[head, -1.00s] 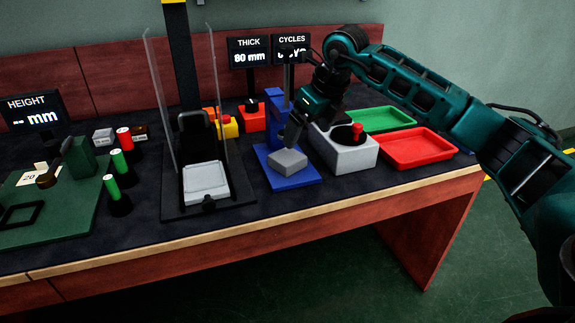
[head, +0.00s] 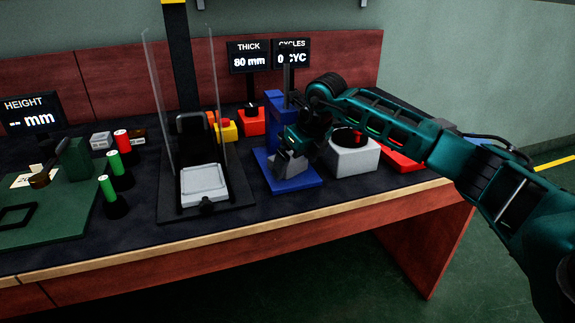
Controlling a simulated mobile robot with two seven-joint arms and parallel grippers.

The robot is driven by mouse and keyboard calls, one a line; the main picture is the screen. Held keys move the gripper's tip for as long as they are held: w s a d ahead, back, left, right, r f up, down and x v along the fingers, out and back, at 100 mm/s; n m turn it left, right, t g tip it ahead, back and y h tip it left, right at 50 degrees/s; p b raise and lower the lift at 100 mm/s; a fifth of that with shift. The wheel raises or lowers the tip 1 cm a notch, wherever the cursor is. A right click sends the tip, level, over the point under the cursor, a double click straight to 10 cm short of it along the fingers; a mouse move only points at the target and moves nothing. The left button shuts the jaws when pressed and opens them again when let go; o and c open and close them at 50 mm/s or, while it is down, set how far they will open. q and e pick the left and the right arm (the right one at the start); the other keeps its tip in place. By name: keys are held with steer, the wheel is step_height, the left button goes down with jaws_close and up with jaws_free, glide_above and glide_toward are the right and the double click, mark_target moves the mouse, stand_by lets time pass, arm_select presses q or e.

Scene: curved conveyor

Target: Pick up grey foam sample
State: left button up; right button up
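The grey foam sample (head: 291,173) lies on the blue base plate (head: 303,184) of a blue stand (head: 273,120). It is partly hidden by my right gripper (head: 285,163), which points down at it from above. The fingertips are at the sample's top and near side. The frames do not show whether the fingers are closed on it or only beside it. The sample still appears to rest on the plate. My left gripper is not in view.
A red tray (head: 400,163) is mostly behind my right arm. A black fixture with clear panels and a white pad (head: 204,185) stands to the left. Dark tabletop is clear in front.

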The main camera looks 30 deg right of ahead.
steer(key=c, duration=1.1)
steer(key=shift+r, duration=0.1)
